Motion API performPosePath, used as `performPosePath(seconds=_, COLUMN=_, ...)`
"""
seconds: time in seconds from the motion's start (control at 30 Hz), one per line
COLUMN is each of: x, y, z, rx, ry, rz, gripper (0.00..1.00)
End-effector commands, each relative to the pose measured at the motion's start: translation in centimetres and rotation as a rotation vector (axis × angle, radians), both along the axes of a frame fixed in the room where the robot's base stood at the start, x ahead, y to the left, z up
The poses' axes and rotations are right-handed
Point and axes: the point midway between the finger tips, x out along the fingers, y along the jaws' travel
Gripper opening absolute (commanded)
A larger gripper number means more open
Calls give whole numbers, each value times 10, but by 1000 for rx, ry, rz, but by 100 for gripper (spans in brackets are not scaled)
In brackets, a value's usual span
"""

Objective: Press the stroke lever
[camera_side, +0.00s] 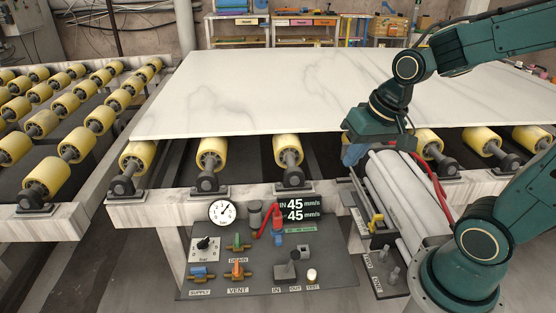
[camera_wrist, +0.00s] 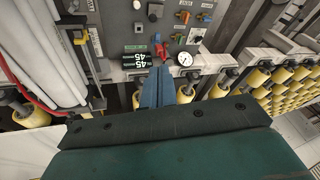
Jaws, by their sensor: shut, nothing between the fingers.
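A small control panel (camera_side: 255,276) stands below the front edge of the roller frame. A grey lever block with a dark knob (camera_side: 293,256) sits on it, above the IN and OUT labels; it also shows near the top of the wrist view (camera_wrist: 155,11). No label reading "stroke" is legible. My gripper (camera_side: 352,156) is right of and above the panel, at the slab's front edge. In the wrist view its blue fingers (camera_wrist: 160,72) are together and empty. Their tips point towards the panel and appear apart from the lever.
The panel carries a gauge (camera_side: 222,211), a speed display (camera_side: 299,210), a red-handled valve (camera_side: 277,232), coloured valves and a pale button (camera_side: 312,275). The marble slab (camera_side: 250,85) lies on yellow rollers behind. White cylinders (camera_side: 400,195) and a red hose (camera_side: 431,172) stand right.

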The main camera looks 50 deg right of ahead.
Motion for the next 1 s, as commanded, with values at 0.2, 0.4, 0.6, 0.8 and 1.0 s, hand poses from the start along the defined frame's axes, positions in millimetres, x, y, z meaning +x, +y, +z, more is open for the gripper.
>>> performPosePath(seconds=0.2, x=18, y=-11, z=-26, rx=79, ry=44, rz=-128, gripper=0)
performPosePath(seconds=0.4, x=32, y=-22, z=-51, rx=153, ry=78, rz=-251, gripper=0)
performPosePath(seconds=0.6, x=42, y=-33, z=-78, rx=232, ry=112, rz=-379, gripper=0)
performPosePath(seconds=0.8, x=50, y=-44, z=-106, rx=314, ry=145, rz=-514, gripper=0)
performPosePath(seconds=1.0, x=55, y=-55, z=-135, rx=399, ry=179, rz=-654, gripper=0)
